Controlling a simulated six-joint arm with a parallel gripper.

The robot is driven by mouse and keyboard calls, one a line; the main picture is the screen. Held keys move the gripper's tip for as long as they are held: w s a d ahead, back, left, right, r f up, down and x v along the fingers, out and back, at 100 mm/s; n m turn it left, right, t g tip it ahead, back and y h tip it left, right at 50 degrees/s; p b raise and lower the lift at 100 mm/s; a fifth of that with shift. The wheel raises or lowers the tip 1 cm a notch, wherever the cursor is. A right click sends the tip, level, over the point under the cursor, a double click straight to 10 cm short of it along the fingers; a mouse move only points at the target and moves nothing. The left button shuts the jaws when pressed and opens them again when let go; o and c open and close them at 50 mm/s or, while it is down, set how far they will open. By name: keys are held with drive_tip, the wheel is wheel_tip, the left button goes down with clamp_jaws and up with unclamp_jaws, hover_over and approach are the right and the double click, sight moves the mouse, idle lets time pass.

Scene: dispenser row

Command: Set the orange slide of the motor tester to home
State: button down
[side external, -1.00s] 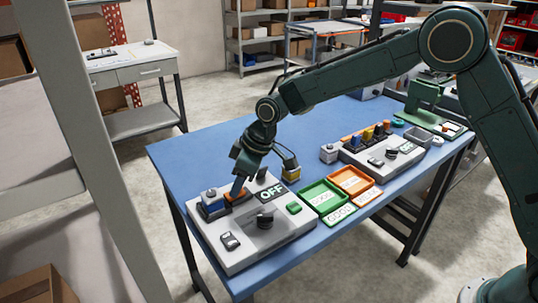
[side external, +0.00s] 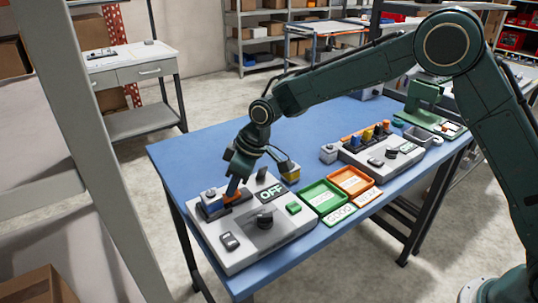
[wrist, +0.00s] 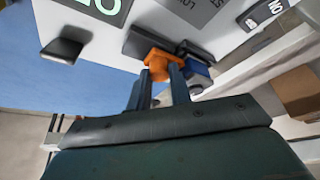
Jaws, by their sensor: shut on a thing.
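The motor tester (side external: 240,252) is a light grey box at the near left end of the blue table, with a display (side external: 271,192) reading OFF. Its orange slide (side external: 231,198) sits in a dark track at the back left, close beside a blue block (side external: 213,208). My gripper (side external: 233,186) comes down from above and is shut on the orange slide. In the wrist view the two fingers (wrist: 160,76) stand on either side of the orange slide (wrist: 158,58), with the blue block (wrist: 197,70) just right of it. Home marking cannot be read.
A shelf upright (side external: 100,150) stands at the left.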

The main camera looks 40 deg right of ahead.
drive_tip(key=shift+a, duration=0.3)
drive_tip(key=c, duration=1.3)
unclamp_jaws()
drive_tip(key=shift+o, duration=0.2)
drive_tip(key=shift+s, duration=0.1)
drive_tip(key=shift+d, duration=0.1)
drive_tip(key=shift+d, duration=0.85)
drive_tip(key=s+d+r+m+h, duration=0.1)
drive_tip(key=s+d+r, duration=0.5)
drive_tip(key=r, duration=0.6)
drive_tip(key=s+d+r+m+h, duration=0.1)
drive_tip(key=s+d+r+m, duration=0.3)
drive_tip(key=r, duration=0.7)
drive_tip(key=shift+s+d+r+m+g, duration=0.3)
drive_tip(key=shift+s+d+r+g, duration=0.1)
drive_tip(key=shift+s+d, duration=0.7)
drive_tip(key=shift+s+a, duration=0.15)
